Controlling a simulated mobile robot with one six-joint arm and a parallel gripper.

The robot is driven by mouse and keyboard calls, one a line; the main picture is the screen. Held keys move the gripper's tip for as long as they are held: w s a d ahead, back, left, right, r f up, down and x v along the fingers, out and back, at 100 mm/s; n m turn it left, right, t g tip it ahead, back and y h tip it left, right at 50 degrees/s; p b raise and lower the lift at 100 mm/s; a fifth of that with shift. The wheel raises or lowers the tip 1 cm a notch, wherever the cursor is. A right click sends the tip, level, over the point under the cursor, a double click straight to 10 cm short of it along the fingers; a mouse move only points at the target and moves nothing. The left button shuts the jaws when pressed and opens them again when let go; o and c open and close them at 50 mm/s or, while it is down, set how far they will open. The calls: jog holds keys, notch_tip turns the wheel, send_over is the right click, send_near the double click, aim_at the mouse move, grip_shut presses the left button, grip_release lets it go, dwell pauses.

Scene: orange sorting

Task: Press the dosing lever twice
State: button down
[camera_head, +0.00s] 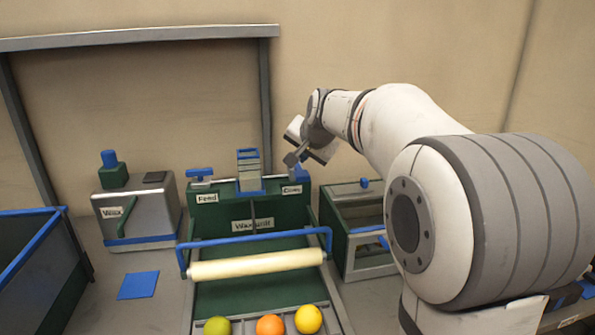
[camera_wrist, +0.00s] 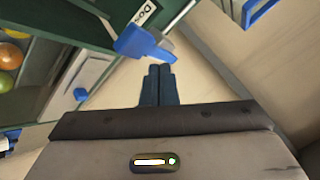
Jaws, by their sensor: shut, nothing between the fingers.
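The dosing lever (camera_wrist: 140,42) is a blue handle beside a partly visible white label starting "Dos" in the wrist view. My gripper (camera_wrist: 160,68) is shut and empty, its two dark fingers together. The fingertips are just beside the lever's end; I cannot tell whether they touch it. In the head view, my gripper (camera_head: 290,159) is at the right end of the green waxing unit (camera_head: 215,222), above a small white label (camera_head: 291,189). The lever is mostly hidden there.
A blue feed lever (camera_head: 200,173) stands at the unit's left. A cream roller (camera_head: 255,264) with a blue bar lies in front, then several fruits, including an orange (camera_head: 270,325). A wax box (camera_head: 140,212) stands left. A glass-sided box (camera_head: 355,225) stands right, close to my arm.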

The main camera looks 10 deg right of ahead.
jog(key=shift+r+p, duration=1.25)
jog(key=shift+r, duration=0.75)
jog(key=shift+f, duration=0.1)
jog(key=shift+s, duration=0.1)
dwell(0.7)
jog(key=s+f+n+g, duration=0.2)
jog(key=s+f, duration=0.4)
jog(key=s, duration=0.5)
jog(key=s+f+n+g, duration=0.2)
jog(key=s+f, duration=0.4)
jog(key=s, duration=0.5)
jog(key=s+a+f+n+g+h, duration=0.1)
jog(key=s+f+n+g, duration=0.2)
jog(key=s+f, duration=0.4)
jog(key=s, duration=0.5)
jog(key=shift+n, duration=0.4)
jog(key=shift+s+f, duration=0.1)
